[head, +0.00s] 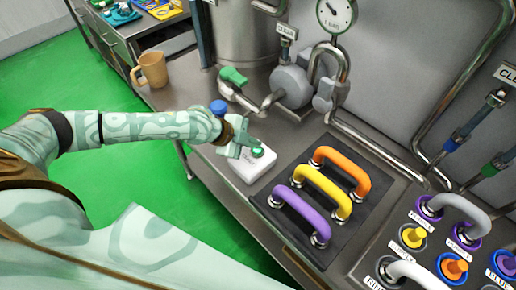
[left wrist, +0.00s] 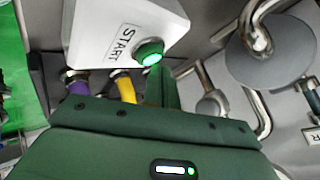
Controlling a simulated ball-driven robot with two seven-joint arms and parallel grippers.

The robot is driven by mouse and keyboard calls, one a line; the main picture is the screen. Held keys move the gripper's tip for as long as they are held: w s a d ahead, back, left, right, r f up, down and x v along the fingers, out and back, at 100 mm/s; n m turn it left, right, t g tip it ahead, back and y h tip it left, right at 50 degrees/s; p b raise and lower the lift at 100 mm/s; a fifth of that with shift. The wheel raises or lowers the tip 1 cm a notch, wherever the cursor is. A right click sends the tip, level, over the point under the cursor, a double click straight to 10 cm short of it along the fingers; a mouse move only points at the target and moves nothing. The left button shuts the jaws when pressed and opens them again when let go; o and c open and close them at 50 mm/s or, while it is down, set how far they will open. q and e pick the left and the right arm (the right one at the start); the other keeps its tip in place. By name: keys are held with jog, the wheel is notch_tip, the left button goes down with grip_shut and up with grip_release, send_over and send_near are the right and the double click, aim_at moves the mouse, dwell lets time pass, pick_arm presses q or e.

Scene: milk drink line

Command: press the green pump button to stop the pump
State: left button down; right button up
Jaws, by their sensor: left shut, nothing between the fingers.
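The green pump button (head: 258,152) sits on a white box (head: 246,169) on the steel counter. In the left wrist view the button (left wrist: 150,52) glows green, and the white box (left wrist: 110,28) carries a START label. My left gripper (head: 250,143) is shut and empty, with its fingertips right beside the button in the head view. In the left wrist view the fingers reach up close to the button's lower edge. I cannot tell whether they touch it. The box is partly hidden behind the gripper. My right gripper is not in view.
A dark panel (head: 272,212) with orange (head: 342,168), yellow (head: 322,190) and purple handles stands right of the box. Pipes and a round gauge (head: 336,14) are behind. A tan mug (head: 152,70) stands at the back left. Labelled knobs lie at the lower right.

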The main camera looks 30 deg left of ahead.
aim_at(253, 151)
pick_arm(q)
jog(key=shift+f, duration=0.4)
dwell(0.3)
jog(key=shift+r+p, duration=0.55)
jog(key=shift+r, duration=0.4)
notch_tip(253, 151, up, 6)
jog(key=p, duration=0.5)
dwell(0.8)
